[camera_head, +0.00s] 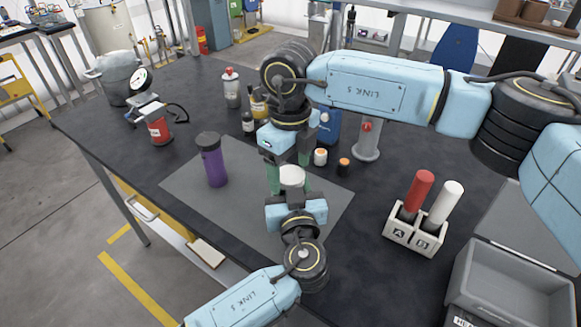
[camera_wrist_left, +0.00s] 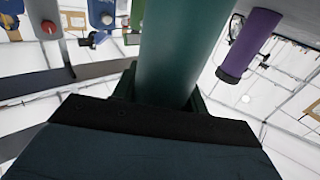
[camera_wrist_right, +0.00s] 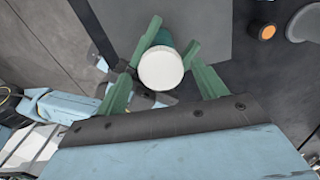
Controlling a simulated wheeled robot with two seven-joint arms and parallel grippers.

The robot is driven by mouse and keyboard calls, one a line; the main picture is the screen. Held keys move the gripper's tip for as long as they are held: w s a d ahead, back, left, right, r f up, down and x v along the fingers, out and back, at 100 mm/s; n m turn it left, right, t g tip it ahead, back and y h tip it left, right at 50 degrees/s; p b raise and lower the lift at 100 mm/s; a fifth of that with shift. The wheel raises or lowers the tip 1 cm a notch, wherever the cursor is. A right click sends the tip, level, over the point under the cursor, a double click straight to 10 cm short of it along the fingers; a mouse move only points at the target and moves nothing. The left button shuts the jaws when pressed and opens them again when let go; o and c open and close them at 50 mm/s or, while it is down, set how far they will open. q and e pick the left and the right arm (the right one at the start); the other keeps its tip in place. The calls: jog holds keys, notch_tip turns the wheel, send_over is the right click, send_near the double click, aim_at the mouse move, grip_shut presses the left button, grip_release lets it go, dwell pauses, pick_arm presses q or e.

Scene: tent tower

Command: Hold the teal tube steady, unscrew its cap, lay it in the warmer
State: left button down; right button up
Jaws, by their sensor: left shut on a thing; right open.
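The teal tube (camera_wrist_left: 175,45) stands in my left gripper (camera_wrist_left: 165,92), which is shut on it. Its white cap (camera_head: 292,177) is on top. In the head view the tube's body is mostly hidden by my left gripper (camera_head: 290,192). My right gripper (camera_head: 287,158) is over the cap, pointing down. In the right wrist view its green fingers (camera_wrist_right: 170,42) are open on either side of the white cap (camera_wrist_right: 161,69), with gaps visible. The warmer appears to be the open grey box (camera_head: 510,285) at the lower right, its lid (camera_head: 520,225) raised.
A purple bottle (camera_head: 211,160) stands on the grey mat (camera_head: 245,205), left of my grippers. A white rack (camera_head: 413,236) with a red and a white tube stands on the right. Small orange-topped jars (camera_head: 343,167), bottles and a grey stand (camera_head: 367,140) are behind.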

notch_tip(320, 180, up, 4)
jog(key=shift+f, duration=0.15)
jog(key=shift+c, duration=0.4)
jog(key=r+m, duration=0.1)
jog(key=m, duration=0.3)
jog(key=shift+r, duration=0.4)
jog(key=m, duration=0.2)
jog(key=r+m, duration=0.1)
jog(key=shift+r+m, duration=0.15)
jog(key=shift+m, duration=0.25)
jog(key=shift+f, duration=3.9)
jog(key=c, duration=1)
jog(key=n, duration=0.5)
jog(key=shift+n, duration=0.3)
jog(key=n, duration=0.4)
